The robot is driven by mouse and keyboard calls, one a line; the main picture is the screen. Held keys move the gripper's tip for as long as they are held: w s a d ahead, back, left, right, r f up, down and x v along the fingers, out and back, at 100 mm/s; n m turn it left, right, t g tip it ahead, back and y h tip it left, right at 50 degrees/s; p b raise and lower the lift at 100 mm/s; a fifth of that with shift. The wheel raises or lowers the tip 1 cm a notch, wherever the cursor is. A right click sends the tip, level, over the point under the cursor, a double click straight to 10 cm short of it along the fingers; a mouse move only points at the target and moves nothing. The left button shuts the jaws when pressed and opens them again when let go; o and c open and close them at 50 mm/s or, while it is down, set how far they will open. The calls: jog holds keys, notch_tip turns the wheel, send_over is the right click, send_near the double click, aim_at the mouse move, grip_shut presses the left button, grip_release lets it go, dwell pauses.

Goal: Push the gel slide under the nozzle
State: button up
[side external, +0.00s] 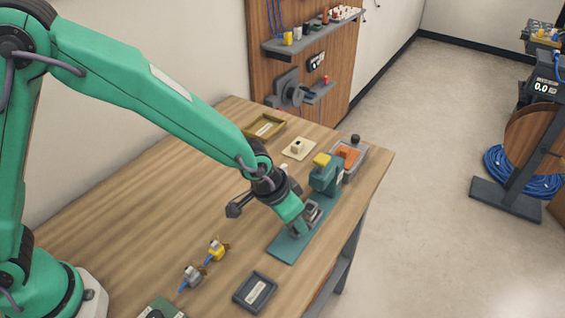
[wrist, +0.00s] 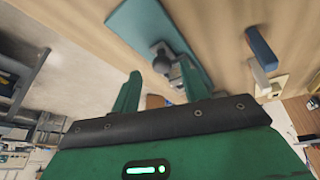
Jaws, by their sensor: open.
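A teal dispenser-like stand with a yellow top (side external: 322,161) stands near the table's right edge. Its teal base plate (side external: 287,248) stretches toward the front; a teal plate also shows in the wrist view (wrist: 130,28). A small grey piece (side external: 313,211) sits on the plate beside my fingers; I cannot tell surely whether it is the gel slide. My gripper (side external: 304,226) is low over the plate, its fingers apart. In the wrist view my gripper (wrist: 160,80) has a grey part (wrist: 161,54) ahead, between its fingertips. The nozzle tip is hidden, and contact cannot be told.
An orange-filled grey tray (side external: 361,160) stands behind the stand. A dark tray (side external: 255,291), a yellow connector (side external: 216,251) and a grey connector (side external: 192,276) lie in front. A yellow-brown tray (side external: 265,128) and a cream plate (side external: 298,149) are at the back. The table's left middle is clear.

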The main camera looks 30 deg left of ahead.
jog(key=shift+x, duration=0.85)
grip_shut()
jog(key=shift+w+d, duration=0.1)
jog(key=shift+w, duration=2)
grip_release()
jog(key=shift+r, duration=0.1)
jog(key=v, duration=0.7)
jog(key=shift+s+r, duration=0.3)
